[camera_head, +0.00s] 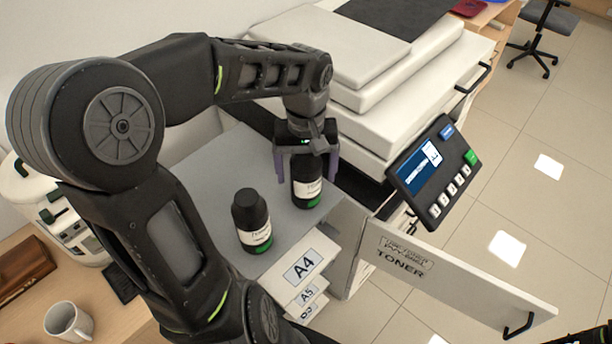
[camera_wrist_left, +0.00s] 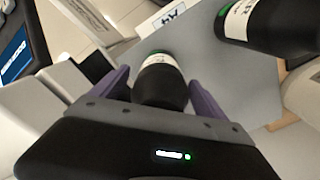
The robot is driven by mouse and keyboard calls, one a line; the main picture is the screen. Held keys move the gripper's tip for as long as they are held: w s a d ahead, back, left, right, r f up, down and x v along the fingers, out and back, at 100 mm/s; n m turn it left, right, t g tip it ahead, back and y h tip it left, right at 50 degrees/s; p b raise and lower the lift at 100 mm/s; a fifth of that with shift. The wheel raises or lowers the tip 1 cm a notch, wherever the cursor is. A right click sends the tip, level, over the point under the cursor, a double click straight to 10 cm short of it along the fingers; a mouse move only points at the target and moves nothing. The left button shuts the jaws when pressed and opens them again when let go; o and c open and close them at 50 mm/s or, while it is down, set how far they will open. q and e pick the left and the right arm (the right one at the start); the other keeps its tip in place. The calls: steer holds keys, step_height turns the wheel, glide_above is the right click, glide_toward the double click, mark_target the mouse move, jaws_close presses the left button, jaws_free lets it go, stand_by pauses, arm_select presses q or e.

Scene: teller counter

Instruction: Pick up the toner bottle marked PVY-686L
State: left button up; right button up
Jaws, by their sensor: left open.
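Two black toner bottles with white labels and green bands stand upright on a grey surface. One bottle (camera_head: 307,190) is at the right, beside the printer; the other bottle (camera_head: 251,222) is nearer, to its left. The print on both labels is too small to read, so I cannot tell which is PVY-686L. My left gripper (camera_head: 308,172) is open, with its purple fingers on either side of the right bottle. In the left wrist view this bottle (camera_wrist_left: 162,78) sits between the fingers (camera_wrist_left: 158,98), and the other bottle (camera_wrist_left: 275,25) lies to the right.
A white printer (camera_head: 380,120) with a tilted control panel (camera_head: 433,172) stands right of the bottles. An open door marked TONER (camera_head: 450,283) juts out at the front right. Paper trays marked A4 (camera_head: 300,266) are in front. A mug (camera_head: 68,321) stands lower left.

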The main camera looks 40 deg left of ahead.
arm_select(q)
steer(key=shift+c, duration=0.3)
steer(key=c, duration=1.7)
steer(key=shift+r, duration=0.15)
steer(key=shift+c, duration=0.2)
step_height(320, 180, up, 10)
steer(key=shift+f+b, duration=0.1)
steer(key=shift+b, duration=0.4)
